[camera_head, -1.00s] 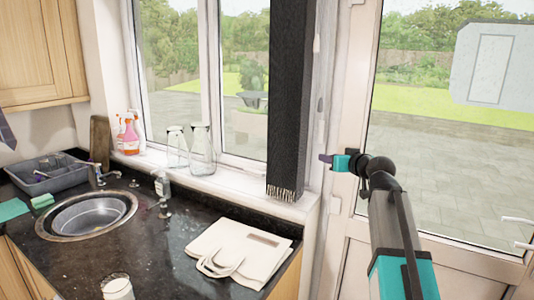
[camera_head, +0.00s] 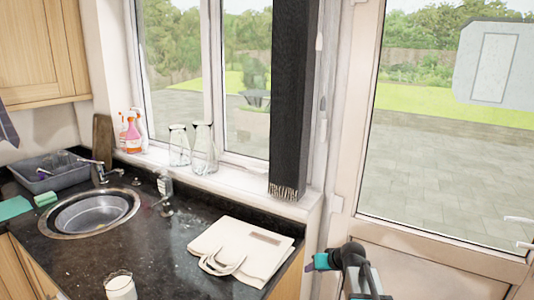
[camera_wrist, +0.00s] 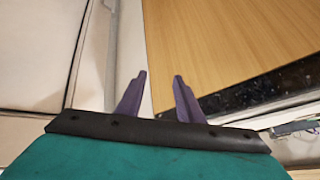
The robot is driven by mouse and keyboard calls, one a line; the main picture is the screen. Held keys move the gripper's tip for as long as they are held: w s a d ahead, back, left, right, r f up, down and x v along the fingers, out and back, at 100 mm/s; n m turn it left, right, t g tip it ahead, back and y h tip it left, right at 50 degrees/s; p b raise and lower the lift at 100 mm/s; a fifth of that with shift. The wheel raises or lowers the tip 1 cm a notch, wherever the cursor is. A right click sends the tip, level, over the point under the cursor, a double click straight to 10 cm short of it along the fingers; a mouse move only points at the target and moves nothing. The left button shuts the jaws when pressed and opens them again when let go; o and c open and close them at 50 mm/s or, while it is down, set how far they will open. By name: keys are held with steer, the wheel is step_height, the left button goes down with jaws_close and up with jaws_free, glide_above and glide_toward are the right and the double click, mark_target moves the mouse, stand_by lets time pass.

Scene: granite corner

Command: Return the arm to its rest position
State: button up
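My gripper (camera_wrist: 160,95) shows in the wrist view with its two purple fingers apart and nothing between them. In the head view my gripper (camera_head: 309,265) is low, to the right of the counter's front corner and in front of the door, pointing left. In the wrist view a wooden cabinet panel (camera_wrist: 220,45) and the dark counter edge (camera_wrist: 265,88) lie beyond the fingers. I cannot tell how far the fingertips are from the panel.
The granite counter (camera_head: 170,240) holds a folded cream bag (camera_head: 245,250), a glass (camera_head: 120,287) and a round sink (camera_head: 88,214). Glass jars (camera_head: 205,150) and spray bottles (camera_head: 131,135) stand on the sill. A glazed door (camera_head: 440,160) is at the right.

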steer(key=s+a+f+g+h, duration=0.1)
steer(key=s+f+g, duration=0.6)
steer(key=s+f, duration=1.65)
steer(key=s+f+g+h, duration=0.1)
steer(key=s+f+g, duration=0.2)
steer(key=s, duration=0.9)
steer(key=s+d+f+m+g+h, duration=0.1)
steer(key=s+f+g, duration=0.1)
steer(key=s+f, duration=0.7)
steer(key=s, duration=0.4)
steer(key=shift+d+g, duration=0.3)
steer(key=shift+g, duration=0.1)
steer(key=shift+a+r+h, duration=0.1)
steer(key=shift+a+h, duration=0.3)
steer(key=shift+a, duration=0.15)
